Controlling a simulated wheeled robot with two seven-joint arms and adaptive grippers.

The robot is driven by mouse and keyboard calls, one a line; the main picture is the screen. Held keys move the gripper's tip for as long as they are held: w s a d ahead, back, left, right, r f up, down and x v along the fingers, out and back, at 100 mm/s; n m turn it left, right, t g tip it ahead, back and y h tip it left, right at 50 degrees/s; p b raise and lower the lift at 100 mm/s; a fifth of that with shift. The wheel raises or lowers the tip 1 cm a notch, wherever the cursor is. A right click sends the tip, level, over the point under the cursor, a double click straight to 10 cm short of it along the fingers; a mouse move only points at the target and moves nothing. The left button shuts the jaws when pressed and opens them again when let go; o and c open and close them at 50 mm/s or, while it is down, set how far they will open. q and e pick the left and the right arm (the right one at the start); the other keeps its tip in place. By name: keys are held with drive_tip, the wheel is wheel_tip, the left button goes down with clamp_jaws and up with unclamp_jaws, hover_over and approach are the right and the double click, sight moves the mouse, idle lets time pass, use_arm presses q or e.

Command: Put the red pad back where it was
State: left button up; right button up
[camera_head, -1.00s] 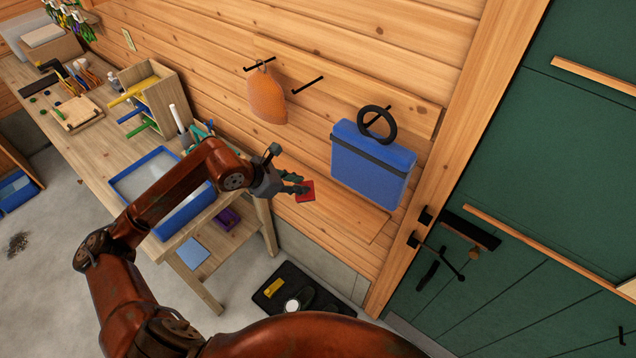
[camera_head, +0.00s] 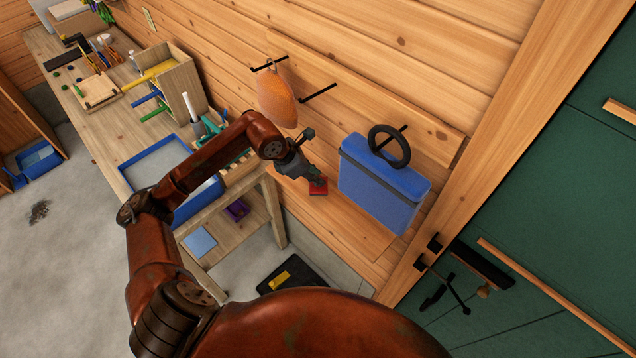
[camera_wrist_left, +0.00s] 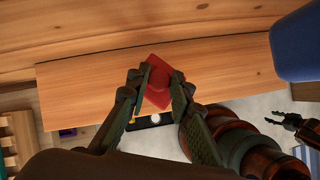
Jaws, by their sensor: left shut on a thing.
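The red pad (camera_head: 318,188) is a small red piece at the end of my left gripper (camera_head: 312,178), in front of the lower wooden wall, left of the blue bag (camera_head: 385,185). In the left wrist view the red pad (camera_wrist_left: 158,82) sits tilted between the two fingertips of the left gripper (camera_wrist_left: 160,88), which is shut on it. A pale wooden board lies behind it; I cannot tell whether the pad touches it. A dark claw-like part (camera_wrist_left: 296,126) at the right of the wrist view may be my right gripper; its jaws are unclear.
The blue bag hangs by a black ring (camera_head: 389,146) on a peg. An orange cloth (camera_head: 277,96) hangs from another peg, beside a bare peg (camera_head: 318,94). The workbench (camera_head: 110,130) holds a blue tray (camera_head: 125,172) and a rack. A black tray (camera_head: 262,272) lies on the floor.

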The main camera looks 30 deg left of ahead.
sight(313, 190)
use_arm(q)
drive_tip(key=shift+f, duration=0.3)
drive_tip(key=f, duration=0.2)
drive_tip(key=shift+s+d+f+p, duration=0.1)
drive_tip(key=shift+d+f+p, duration=0.1)
drive_tip(key=shift+f+p, duration=0.15)
drive_tip(key=shift+f, duration=0.25)
drive_tip(key=shift+w+d, duration=0.1)
drive_tip(key=shift+w, duration=0.1)
drive_tip(key=shift+f, duration=0.1)
drive_tip(key=o, duration=0.9)
drive_tip(key=shift+o, duration=0.6)
drive_tip(key=shift+s, duration=0.15)
use_arm(e)
drive_tip(key=shift+w+a+r, duration=0.2)
drive_tip(key=shift+w+a, duration=0.05)
drive_tip(key=shift+w, duration=0.45)
use_arm(q)
drive_tip(key=shift+a, duration=0.2)
use_arm(e)
drive_tip(key=shift+r, duration=0.1)
